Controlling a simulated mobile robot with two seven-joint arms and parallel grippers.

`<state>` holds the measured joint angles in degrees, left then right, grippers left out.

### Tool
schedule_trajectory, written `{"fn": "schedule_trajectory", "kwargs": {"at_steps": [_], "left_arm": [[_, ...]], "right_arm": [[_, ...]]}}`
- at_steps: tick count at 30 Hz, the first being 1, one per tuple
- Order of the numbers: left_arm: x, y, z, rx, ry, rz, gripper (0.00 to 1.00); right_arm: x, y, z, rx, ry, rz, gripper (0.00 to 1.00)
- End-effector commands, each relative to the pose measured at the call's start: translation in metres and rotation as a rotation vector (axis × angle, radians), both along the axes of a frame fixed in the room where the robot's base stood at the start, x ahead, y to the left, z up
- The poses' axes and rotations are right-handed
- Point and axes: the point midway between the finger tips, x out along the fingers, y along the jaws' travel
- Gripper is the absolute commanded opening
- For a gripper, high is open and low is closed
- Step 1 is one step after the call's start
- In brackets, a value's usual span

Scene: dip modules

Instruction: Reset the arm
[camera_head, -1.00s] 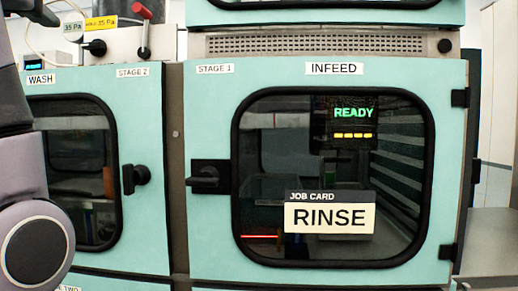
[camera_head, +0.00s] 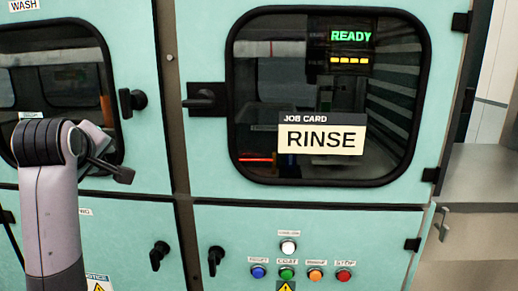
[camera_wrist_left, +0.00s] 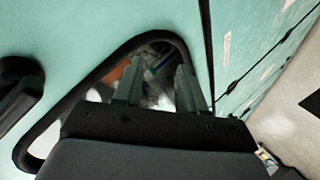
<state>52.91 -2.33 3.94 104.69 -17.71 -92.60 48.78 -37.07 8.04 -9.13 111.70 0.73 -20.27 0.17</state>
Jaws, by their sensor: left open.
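My left arm (camera_head: 52,215) rises from the bottom left of the head view, in front of the left cabinet. Its upper joint is bent and a dark end part points right, below the left door's handle; the fingers are not clear there. In the left wrist view my left gripper (camera_wrist_left: 158,78) has two dark fingers apart with nothing between them. A dark-framed window (camera_wrist_left: 160,48) of a teal door lies beyond the fingertips. I cannot tell how far apart they are. My right gripper is not in view.
The left door has a black handle (camera_head: 132,101). The INFEED door (camera_head: 210,150) is shut, with a RINSE job card (camera_head: 321,139) and a lit READY display (camera_head: 351,36). Below are coloured buttons (camera_head: 287,273) and black latches (camera_head: 159,255). A grey counter (camera_head: 487,175) is at right.

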Motion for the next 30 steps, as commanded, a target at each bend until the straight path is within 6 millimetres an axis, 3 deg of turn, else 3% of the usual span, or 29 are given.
{"fn": "schedule_trajectory", "kwargs": {"at_steps": [1, 3, 8, 15, 24, 30], "left_arm": [[-0.005, -0.001, -0.03, 0.036, 0.05, -0.023, 0.4], [-0.013, -0.003, -0.064, 0.087, 0.112, -0.062, 0.4], [-0.04, -0.011, -0.138, 0.194, 0.247, -0.164, 0.4], [-0.101, -0.026, -0.236, 0.335, 0.44, -0.351, 0.4], [-0.205, -0.049, -0.327, 0.465, 0.657, -0.637, 0.4], [-0.28, -0.066, -0.363, 0.513, 0.77, -0.841, 0.4]], "right_arm": [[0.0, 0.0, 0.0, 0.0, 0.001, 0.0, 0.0], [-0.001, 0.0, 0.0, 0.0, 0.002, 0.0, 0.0], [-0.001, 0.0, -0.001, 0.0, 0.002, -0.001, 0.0], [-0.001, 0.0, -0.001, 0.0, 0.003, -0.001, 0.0], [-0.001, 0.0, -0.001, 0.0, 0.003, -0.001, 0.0], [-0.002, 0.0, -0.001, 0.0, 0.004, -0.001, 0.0]]}}
